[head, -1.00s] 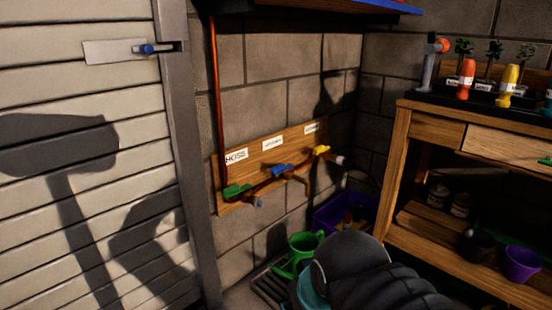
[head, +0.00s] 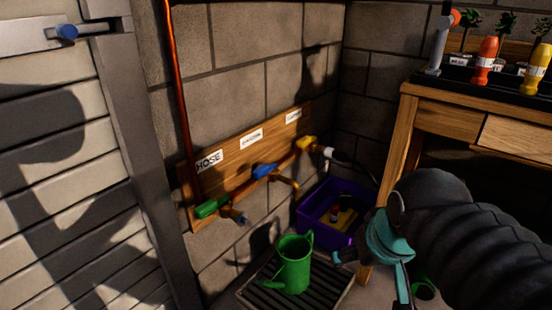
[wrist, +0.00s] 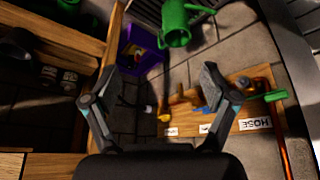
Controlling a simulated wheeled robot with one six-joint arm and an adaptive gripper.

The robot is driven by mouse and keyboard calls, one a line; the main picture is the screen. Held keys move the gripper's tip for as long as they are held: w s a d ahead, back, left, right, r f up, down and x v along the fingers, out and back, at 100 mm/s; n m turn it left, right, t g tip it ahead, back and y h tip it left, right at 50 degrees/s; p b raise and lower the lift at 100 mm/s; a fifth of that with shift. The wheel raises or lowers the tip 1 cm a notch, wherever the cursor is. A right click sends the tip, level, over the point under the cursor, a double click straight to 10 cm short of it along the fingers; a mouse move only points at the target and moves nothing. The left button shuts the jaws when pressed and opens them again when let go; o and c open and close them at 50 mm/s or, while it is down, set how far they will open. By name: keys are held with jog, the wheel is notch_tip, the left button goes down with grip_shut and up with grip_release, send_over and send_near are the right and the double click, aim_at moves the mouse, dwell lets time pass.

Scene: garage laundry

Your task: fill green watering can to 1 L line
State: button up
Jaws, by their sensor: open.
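The green watering can (head: 293,267) stands upright on a dark slatted grate (head: 338,296) below the taps; it also shows in the wrist view (wrist: 175,24). I cannot make out a level line or its contents. On a wooden board, the tap with a green handle (head: 212,207) is beside the HOSE label. The tap with a blue handle (head: 264,171) is in the middle, and the one with a yellow handle (head: 305,143) is at the right. My gripper (wrist: 161,82) is open and empty, right of the can in the head view and apart from it.
A purple crate (head: 327,238) with items in it stands right of the can. A wooden workbench (head: 395,140) with orange and yellow bottles is at the right. A copper pipe (head: 174,100) runs down the wall beside a slatted door (head: 60,190).

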jog(key=w+a+r+n+g+p, duration=0.15)
jog(key=w+a+r, duration=0.35)
jog(key=w, duration=0.5)
jog(key=w+a+r+n+g+p, duration=0.1)
jog(key=w+a+r+n+p, duration=0.15)
jog(key=w+r, duration=0.6)
jog(key=n+g+p, duration=0.3)
jog(key=n+p, duration=0.1)
jog(key=n, duration=0.2)
send_over(260, 168)
notch_tip(260, 168, down, 3)
notch_tip(260, 168, down, 14)
jog(key=b, duration=0.3)
jog(key=shift+d, duration=0.1)
grip_shut()
jog(key=shift+r, duration=0.1)
